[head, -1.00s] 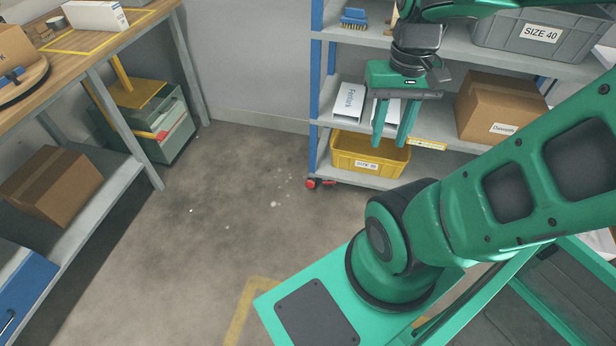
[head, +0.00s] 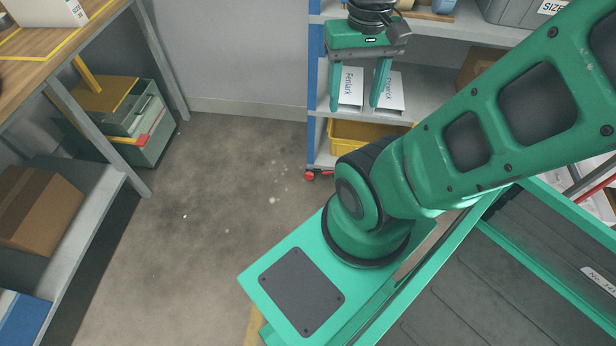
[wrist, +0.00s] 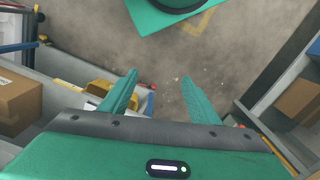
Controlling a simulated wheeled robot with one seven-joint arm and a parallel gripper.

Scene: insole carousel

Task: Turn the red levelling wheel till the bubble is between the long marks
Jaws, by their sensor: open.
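A small red wheel (head: 310,175) shows at the foot of the shelf's blue post, just above the floor. It also shows in the wrist view (wrist: 152,86), small, beyond my left finger. My gripper (head: 354,108) is open and empty, fingers pointing down. In the head view it hangs in front of the shelf, above and right of the red wheel, well apart from it. Its spread fingers frame bare floor in the wrist view (wrist: 160,78). I cannot make out a bubble or its marks in either current view.
A yellow bin (head: 352,136) sits on the low shelf behind my gripper, with white boxes (head: 352,88) above it. A workbench (head: 62,48) with a toolbox (head: 150,135) and a cardboard box (head: 35,208) stands left. The floor (head: 225,215) between is clear.

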